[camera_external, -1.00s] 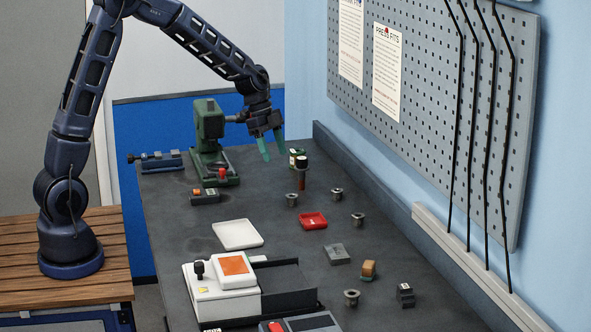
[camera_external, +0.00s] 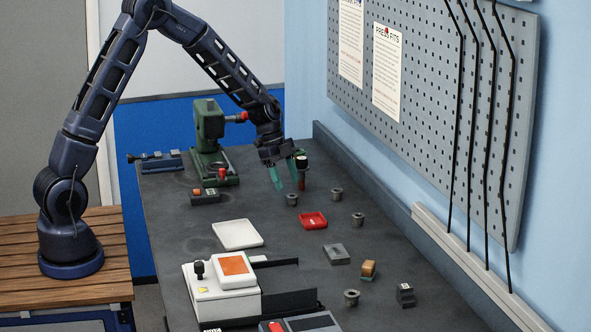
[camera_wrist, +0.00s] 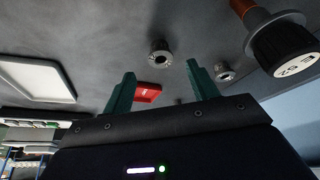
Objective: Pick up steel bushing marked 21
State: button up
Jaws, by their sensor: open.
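Several small flanged steel bushings stand on the dark bench. In the external view one (camera_external: 292,200) is just below my gripper (camera_external: 287,186), with others behind it to the right (camera_external: 337,194), near the wall (camera_external: 357,219) and toward the front (camera_external: 352,298). I cannot read a 21 on any of them. My gripper is open and empty, with its green fingers pointing down above the nearest bushing. In the wrist view, a bushing (camera_wrist: 160,53) shows beyond and between the fingertips (camera_wrist: 161,76), and another (camera_wrist: 224,72) is to the right.
A dark-capped gauge with a brown shaft (camera_external: 302,170) stands close beside the fingers; its cap (camera_wrist: 285,48) looms at the wrist view's upper right. A red tray (camera_external: 313,220), white tray (camera_external: 237,234), grey block (camera_external: 336,254) and green press (camera_external: 209,140) are also on the bench.

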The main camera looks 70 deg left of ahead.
aim_at(295, 202)
jog(key=x, duration=0.4)
jog(key=shift+w+f, duration=0.15)
jog(key=shift+f, duration=0.1)
jog(key=shift+c, duration=0.2)
jog(key=c, duration=1.1)
jog(key=shift+o, duration=0.2)
jog(key=shift+r, duration=0.1)
